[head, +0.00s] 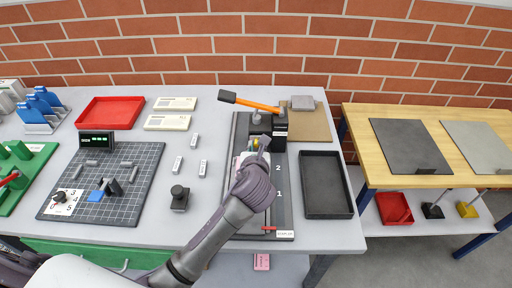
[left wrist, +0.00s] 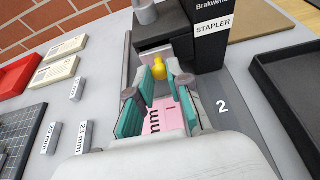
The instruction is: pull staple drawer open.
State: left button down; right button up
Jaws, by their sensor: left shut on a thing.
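The stapler (head: 279,124), black with an orange lever (head: 250,102), stands at the back of a dark grey base board. It also shows in the left wrist view (left wrist: 207,42), with a white STAPLER label. A yellow knob (left wrist: 159,70) sits low beside the stapler body, in front of a small grey-white drawer front (left wrist: 153,53). My left gripper (left wrist: 160,82) has its teal fingers around the yellow knob, shut on it. In the head view my left gripper (head: 257,150) hides most of the drawer. I cannot tell how far the drawer is out. My right gripper is not in view.
A pink card (left wrist: 164,118) with lettering lies under my left fingers. A black tray (head: 327,185) stands right of the board. Small grey blocks (head: 178,165) and a black-knobbed piece (head: 180,197) stand to the left. A cutting grid (head: 130,205) lies further left.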

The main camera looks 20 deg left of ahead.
pick_arm(q)
jog(key=s+p, duration=0.2)
jog(key=s+d+p, duration=0.1)
jog(key=p, duration=0.1)
jog(key=s+p, duration=0.2)
jog(key=shift+s+d+r, duration=0.2)
jog(key=shift+s+d, duration=0.1)
jog(key=shift+s, duration=0.05)
jog(key=shift+s+d+f, duration=0.1)
jog(key=shift+s, duration=0.15)
jog(key=shift+f, duration=0.1)
jog(key=c, duration=1.1)
grip_release()
jog(key=shift+s, duration=0.15)
jog(key=v, duration=1.2)
